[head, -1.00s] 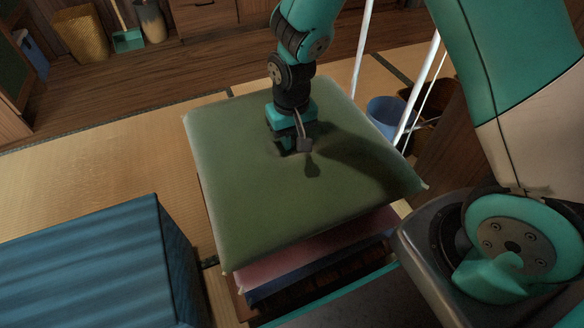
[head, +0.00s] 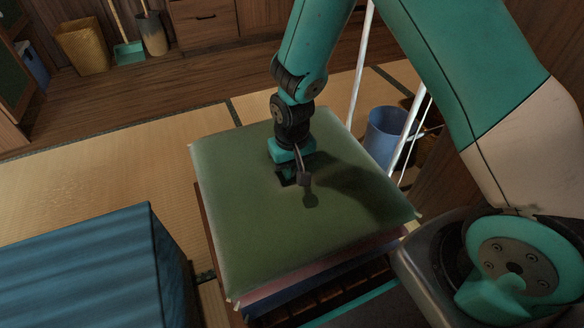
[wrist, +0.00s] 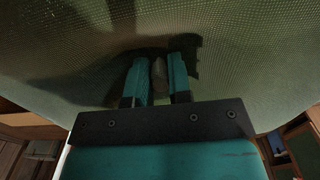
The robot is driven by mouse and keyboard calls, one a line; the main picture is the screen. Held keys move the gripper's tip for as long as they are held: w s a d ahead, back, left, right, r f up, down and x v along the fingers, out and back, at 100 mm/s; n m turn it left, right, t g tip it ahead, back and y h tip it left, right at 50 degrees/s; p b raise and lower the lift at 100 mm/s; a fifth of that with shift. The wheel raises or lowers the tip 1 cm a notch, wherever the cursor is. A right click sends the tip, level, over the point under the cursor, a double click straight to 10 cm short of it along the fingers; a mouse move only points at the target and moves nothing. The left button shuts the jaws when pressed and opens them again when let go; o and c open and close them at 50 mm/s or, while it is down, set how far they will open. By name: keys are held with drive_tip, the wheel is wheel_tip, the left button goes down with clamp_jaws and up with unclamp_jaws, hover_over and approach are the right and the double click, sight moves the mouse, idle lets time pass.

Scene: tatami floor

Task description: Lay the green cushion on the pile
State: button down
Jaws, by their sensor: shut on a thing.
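The green cushion (head: 245,220) is a large flat square, roughly level. It lies over the pile, with the edges of a pinkish cushion (head: 322,264) and a dark blue one (head: 290,291) showing below its front side. It looks very close to them, but I cannot tell if it rests fully. My gripper (head: 290,178) points down at the cushion's middle and is shut on it. In the wrist view, the fingers (wrist: 159,78) close on a small greyish bit at the cushion's surface. The rest of the pile is hidden underneath.
A blue ridged box (head: 85,265) stands at the left front, with a gap to the pile. A blue bucket (head: 385,135) and white poles (head: 360,75) stand behind right. A wooden slatted stand (head: 350,290) shows under the pile. Tatami (head: 100,180) is clear at left.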

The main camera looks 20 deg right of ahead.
drive_tip(key=shift+f, duration=0.15)
drive_tip(key=c, duration=1.1)
unclamp_jaws()
drive_tip(key=shift+o, duration=0.2)
drive_tip(key=s+a+r+n+y+p, duration=0.1)
drive_tip(key=s+a+r+n+p, duration=0.2)
drive_tip(key=r, duration=1)
drive_tip(key=s+a+r+y+p, duration=0.1)
drive_tip(key=s+r+y+p, duration=0.3)
drive_tip(key=r, duration=1)
drive_tip(key=s+r+n, duration=0.2)
drive_tip(key=s+r, duration=0.1)
drive_tip(key=s, duration=0.3)
drive_tip(key=s+r+n, duration=0.2)
drive_tip(key=s+r, duration=0.1)
drive_tip(key=s, duration=0.4)
drive_tip(key=shift+a+r+h+b, duration=0.25)
drive_tip(key=shift+r+h+b, duration=0.05)
drive_tip(key=shift+r+h, duration=0.1)
